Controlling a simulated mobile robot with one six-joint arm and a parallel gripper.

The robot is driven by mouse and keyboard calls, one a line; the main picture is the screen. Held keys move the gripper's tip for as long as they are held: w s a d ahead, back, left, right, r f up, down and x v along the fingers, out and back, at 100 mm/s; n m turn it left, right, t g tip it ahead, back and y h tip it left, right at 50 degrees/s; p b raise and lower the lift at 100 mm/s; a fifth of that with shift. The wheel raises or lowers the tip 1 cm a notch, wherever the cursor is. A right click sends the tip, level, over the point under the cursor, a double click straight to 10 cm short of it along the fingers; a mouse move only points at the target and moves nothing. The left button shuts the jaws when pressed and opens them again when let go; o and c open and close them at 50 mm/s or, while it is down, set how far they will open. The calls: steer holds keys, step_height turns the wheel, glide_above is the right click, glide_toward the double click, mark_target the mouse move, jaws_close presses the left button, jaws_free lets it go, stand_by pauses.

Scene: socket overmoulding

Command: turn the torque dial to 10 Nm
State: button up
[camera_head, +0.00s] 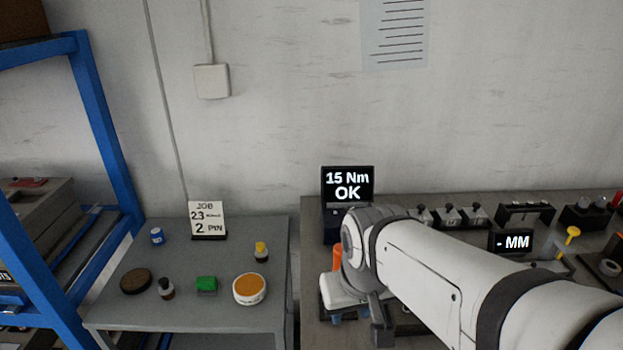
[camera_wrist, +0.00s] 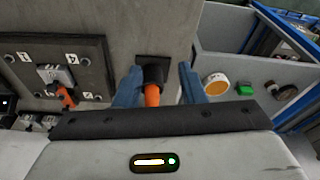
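A black display (camera_head: 347,186) at the back of the bench reads "15 Nm OK". In the wrist view, an orange handle with a black collar (camera_wrist: 152,94) stands on a dark square base on the bench. My gripper (camera_wrist: 160,70) points down with its blue fingers on either side of this handle, and a gap shows on the right. An orange upright part (camera_head: 337,257) shows beside my gripper (camera_head: 350,316) in the head view; it may be the same handle. No dial markings can be read, and my arm hides much of the bench.
In the wrist view, a dark numbered plate (camera_wrist: 56,72) with an orange-handled clamp lies left. A grey side table (camera_head: 190,265) carries a job card (camera_head: 208,220), an orange-topped dish (camera_head: 249,289) and a green block (camera_head: 206,285). An "MM" display (camera_head: 512,242) stands right.

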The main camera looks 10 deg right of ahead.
steer(key=shift+o, duration=0.6)
steer(key=shift+a, duration=0.15)
steer(key=shift+o, duration=1.3)
steer(key=shift+m, duration=0.5)
steer(key=w, duration=0.1)
steer(key=w+r, duration=0.1)
steer(key=w, duration=0.1)
steer(key=w+d+r, duration=0.1)
steer(key=w, duration=0.1)
steer(key=shift+w+d, duration=0.1)
steer(key=shift+w, duration=0.15)
steer(key=m+h+p, duration=0.1)
steer(key=m+h, duration=0.2)
steer(key=m, duration=0.4)
glide_toward(350, 210)
steer(key=shift+t, duration=0.5)
steer(key=x, duration=0.8)
steer(key=shift+s+f+p, duration=0.15)
steer(key=shift+s+p, duration=0.1)
steer(key=shift+p, duration=0.15)
